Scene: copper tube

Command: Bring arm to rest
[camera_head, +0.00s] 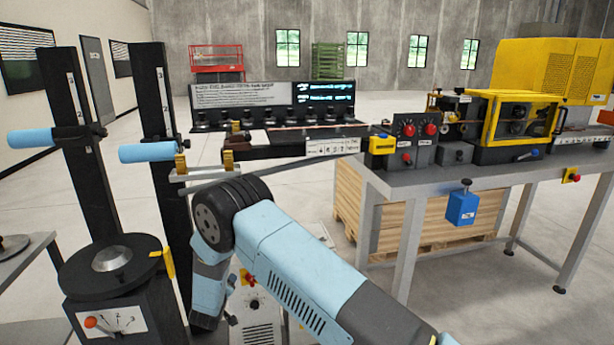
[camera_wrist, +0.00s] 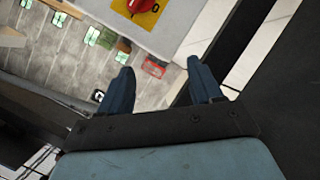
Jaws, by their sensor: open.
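My light blue arm reaches in from the lower right of the head view, bends at a dark joint, and its far part hangs down beside a black column. My gripper is not clearly visible in the head view. In the wrist view my gripper (camera_wrist: 160,66) shows two dark blue fingers spread apart, with nothing between them. A thin copper tube (camera_head: 300,127) appears to lie along the black bench at the back, apart from my arm.
A grey workbench (camera_head: 470,178) with machines stands right of my arm. Two black columns (camera_head: 72,140) (camera_head: 160,115) with light blue bars stand at left, close to my arm. A black round-topped pedestal (camera_head: 110,262) is at lower left. A wooden pallet stack (camera_head: 430,222) sits under the workbench.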

